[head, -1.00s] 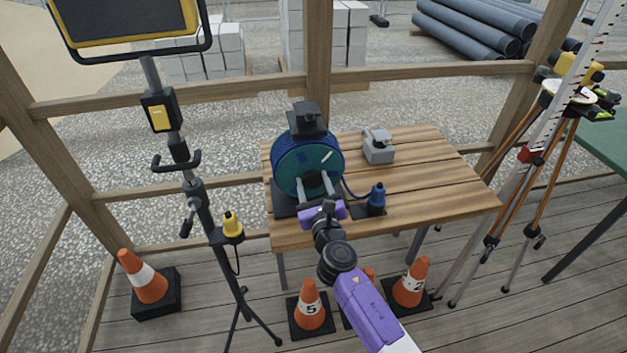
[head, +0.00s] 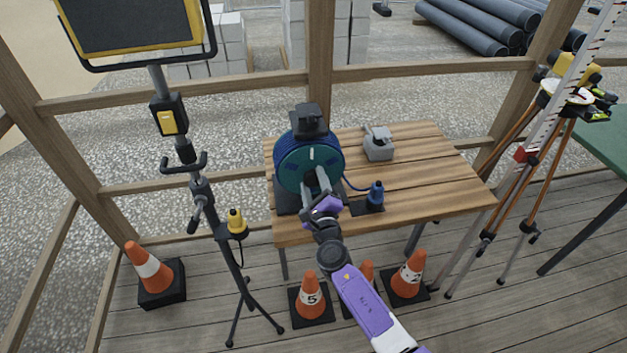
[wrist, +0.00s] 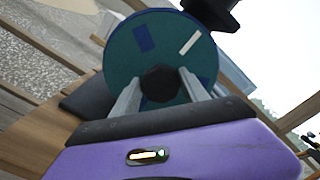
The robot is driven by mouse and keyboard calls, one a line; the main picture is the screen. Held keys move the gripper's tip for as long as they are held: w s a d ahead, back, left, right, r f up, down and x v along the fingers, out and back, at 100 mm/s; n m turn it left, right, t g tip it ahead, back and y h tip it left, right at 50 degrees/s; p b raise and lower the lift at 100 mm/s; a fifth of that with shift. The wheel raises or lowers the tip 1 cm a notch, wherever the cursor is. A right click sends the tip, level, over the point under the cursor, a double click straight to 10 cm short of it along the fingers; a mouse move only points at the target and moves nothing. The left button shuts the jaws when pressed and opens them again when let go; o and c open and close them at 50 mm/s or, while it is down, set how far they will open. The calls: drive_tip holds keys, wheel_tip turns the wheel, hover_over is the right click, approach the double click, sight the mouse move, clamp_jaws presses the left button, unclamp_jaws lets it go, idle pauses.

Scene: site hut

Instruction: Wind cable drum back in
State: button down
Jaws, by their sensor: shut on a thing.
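The cable drum (head: 296,163) stands on the left of the wooden table, with a teal face, blue cable round its rim and a black top block. A pale strip and a blue patch show on its face in the wrist view (wrist: 122,62). My gripper (head: 315,180) is in front of the face, its two grey fingers shut on a black knob (wrist: 160,84) at the face's lower middle. Whether the knob is the hub or a crank handle, I cannot tell.
A grey box (head: 378,146) sits behind on the table (head: 435,175), whose right side is clear. A work light on a tripod (head: 197,183) stands left, cones (head: 311,295) below, and a surveying tripod with a staff (head: 525,153) right.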

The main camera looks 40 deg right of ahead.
drive_tip(key=shift+f, duration=0.1)
idle(0.4)
drive_tip(key=c, duration=0.6)
unclamp_jaws()
drive_tip(key=v, duration=0.8)
drive_tip(key=shift+w, duration=0.1)
